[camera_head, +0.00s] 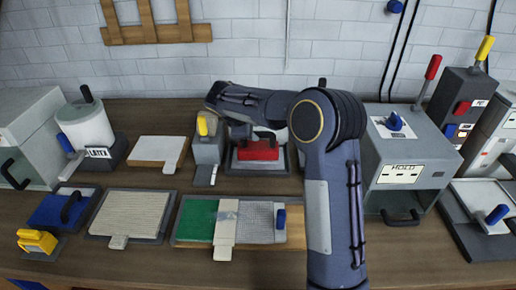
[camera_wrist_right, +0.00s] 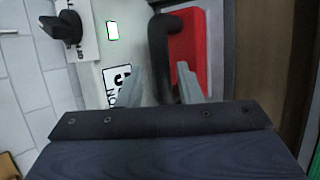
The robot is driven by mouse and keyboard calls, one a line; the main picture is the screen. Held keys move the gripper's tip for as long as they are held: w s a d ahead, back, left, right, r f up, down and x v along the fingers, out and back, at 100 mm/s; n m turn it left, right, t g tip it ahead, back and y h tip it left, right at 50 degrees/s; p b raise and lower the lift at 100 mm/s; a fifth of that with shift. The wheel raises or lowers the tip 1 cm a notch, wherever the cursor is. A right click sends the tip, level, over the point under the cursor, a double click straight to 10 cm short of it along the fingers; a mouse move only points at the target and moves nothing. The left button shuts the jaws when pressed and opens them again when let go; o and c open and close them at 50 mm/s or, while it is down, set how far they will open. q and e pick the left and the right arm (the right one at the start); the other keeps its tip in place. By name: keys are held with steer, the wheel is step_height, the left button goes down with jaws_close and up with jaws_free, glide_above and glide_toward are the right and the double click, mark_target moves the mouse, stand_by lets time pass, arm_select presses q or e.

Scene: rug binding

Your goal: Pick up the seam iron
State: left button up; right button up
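The seam iron looks to be the red block with a black handle (camera_head: 258,150), on a dark grey base at the back middle of the bench. In the right wrist view its red body (camera_wrist_right: 187,50) and upright black handle (camera_wrist_right: 160,40) are close ahead. My right gripper (camera_wrist_right: 157,75) is open, with the handle showing between its two fingers; I cannot tell whether they touch it. In the head view my right arm reaches over from the front, and its fingers are hard to make out near the iron. My left gripper is not in view.
A grey box marked HOLD (camera_head: 412,160) stands to the right of my arm. A grey block with a yellow knob (camera_head: 207,150) stands just left of the iron. In front lie a green and grey panel (camera_head: 200,219) and a ribbed mat (camera_head: 132,212). A brick wall closes the back.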

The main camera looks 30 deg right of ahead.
mark_target(257, 133)
steer(key=p+x, duration=0.1)
steer(key=x, duration=0.3)
steer(key=shift+w+d+f, duration=0.15)
steer(key=shift+f, duration=0.2)
jaws_close()
stand_by(1.0)
steer(key=shift+r, duration=0.15)
